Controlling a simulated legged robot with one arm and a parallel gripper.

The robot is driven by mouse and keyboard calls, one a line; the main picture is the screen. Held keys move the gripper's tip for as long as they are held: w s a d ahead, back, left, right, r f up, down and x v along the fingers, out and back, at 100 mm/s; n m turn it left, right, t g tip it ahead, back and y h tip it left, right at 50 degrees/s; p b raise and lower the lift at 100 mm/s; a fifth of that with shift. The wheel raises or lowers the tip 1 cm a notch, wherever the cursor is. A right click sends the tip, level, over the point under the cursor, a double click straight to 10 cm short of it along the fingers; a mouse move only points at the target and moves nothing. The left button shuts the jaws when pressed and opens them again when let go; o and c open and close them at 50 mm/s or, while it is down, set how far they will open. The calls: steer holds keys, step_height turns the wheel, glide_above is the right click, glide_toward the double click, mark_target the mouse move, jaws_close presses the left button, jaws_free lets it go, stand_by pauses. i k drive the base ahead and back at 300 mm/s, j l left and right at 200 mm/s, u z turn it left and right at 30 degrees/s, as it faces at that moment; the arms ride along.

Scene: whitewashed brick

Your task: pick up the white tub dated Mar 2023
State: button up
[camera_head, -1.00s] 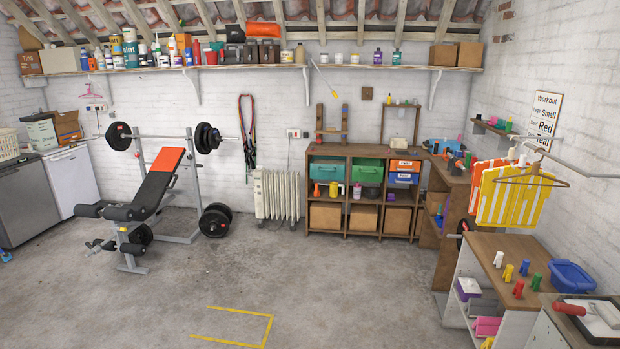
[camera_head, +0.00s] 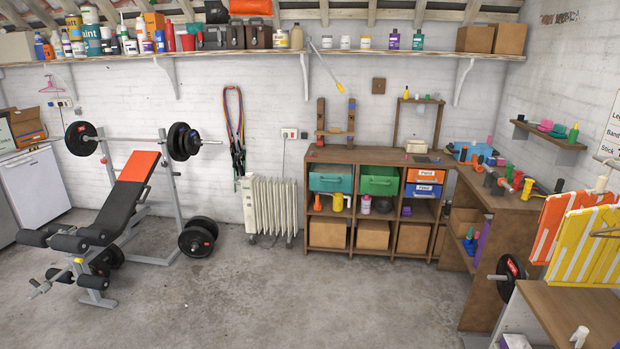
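Small white tubs stand on the long wall shelf at the top of the view. One white tub (camera_head: 327,42) is right of the centre, a second white tub (camera_head: 346,42) is beside it, and a third white tub (camera_head: 365,42) with a yellowish band is to their right. Another pale tub (camera_head: 282,39) with a yellowish band stands further left, beside a beige bottle (camera_head: 296,36). Any dates on the tubs are too small to read, so I cannot tell which is dated Mar 2023. My gripper is not in view.
A weight bench (camera_head: 125,200) with barbells stands at the left. A white radiator (camera_head: 270,207) and a wooden cubby unit (camera_head: 335,155) line the back wall below the shelf (camera_head: 215,54). A workbench (camera_head: 510,195) is at the right. The concrete floor (camera_head: 330,300) in the middle is clear.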

mark_target(345, 40)
steer(key=i, duration=1.8)
steer(key=i+j+z, duration=0.1)
steer(key=i, duration=1.75)
steer(key=i+j+z, duration=0.2)
steer(key=i, duration=0.25)
